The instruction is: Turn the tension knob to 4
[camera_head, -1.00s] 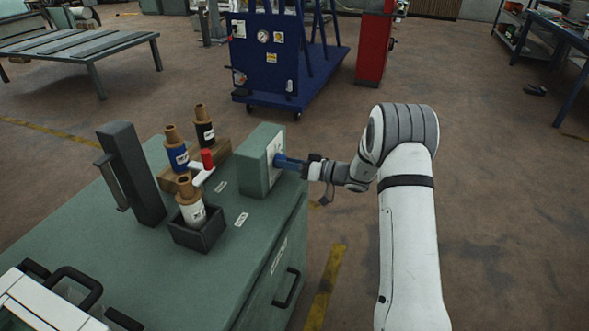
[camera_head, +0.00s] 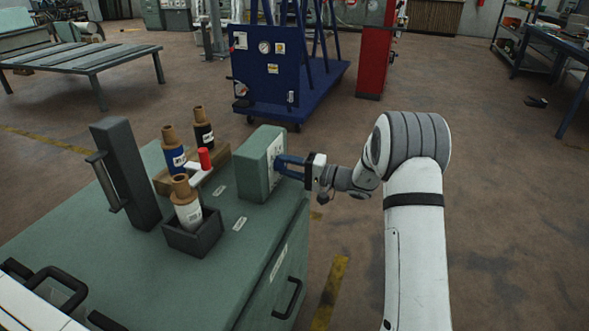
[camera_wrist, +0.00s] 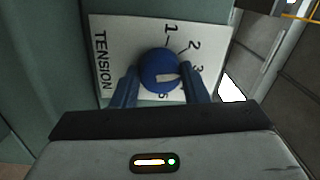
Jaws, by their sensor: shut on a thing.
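The blue tension knob (camera_wrist: 160,68) sits on a white dial plate (camera_wrist: 101,73) marked TENSION, on the green box (camera_head: 256,168). The numbers 1, 2 and 3 show along the upper right and a 5 shows below the knob. The spot between 3 and 5 is covered by the right finger, so I cannot tell the exact number. My gripper (camera_wrist: 161,88) has a blue finger on each side of the knob and is shut on it. It also shows in the head view (camera_head: 279,166).
The green box stands on a green cabinet (camera_head: 130,262). Several spools stand left of it, one in a dark tray (camera_head: 193,240), near a red-tipped lever (camera_head: 204,159). A dark upright post (camera_head: 127,178) stands further left. The floor right of the cabinet is clear.

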